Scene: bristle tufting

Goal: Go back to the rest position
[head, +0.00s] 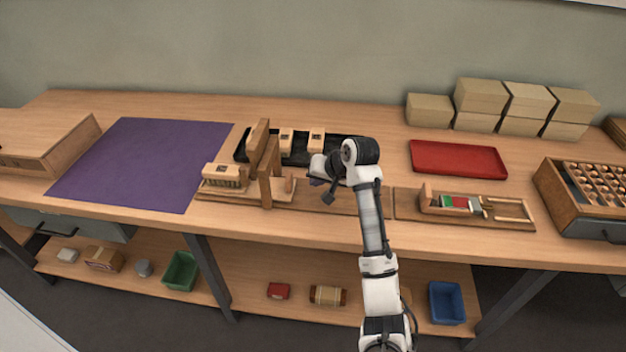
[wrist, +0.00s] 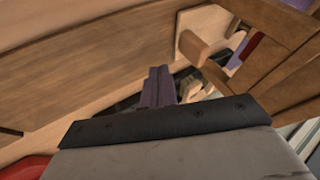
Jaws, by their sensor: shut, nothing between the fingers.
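My gripper (head: 318,183) is above the bench's front middle in the head view, just right of a wooden fixture (head: 266,170) with upright posts. Its fingers (wrist: 160,86) show as a dark purple pair close together in the wrist view, with nothing between them. Part of the wooden fixture (wrist: 205,50) also shows close by in the wrist view. I cannot tell whether the gripper touches anything.
A black tray (head: 243,147) with wooden blocks lies behind the fixture. A purple mat (head: 145,165) is at left. A red tray (head: 458,158), stacked boxes (head: 480,96), a wooden jig (head: 478,207) and a compartment box (head: 590,195) are at right. The mat looks bare.

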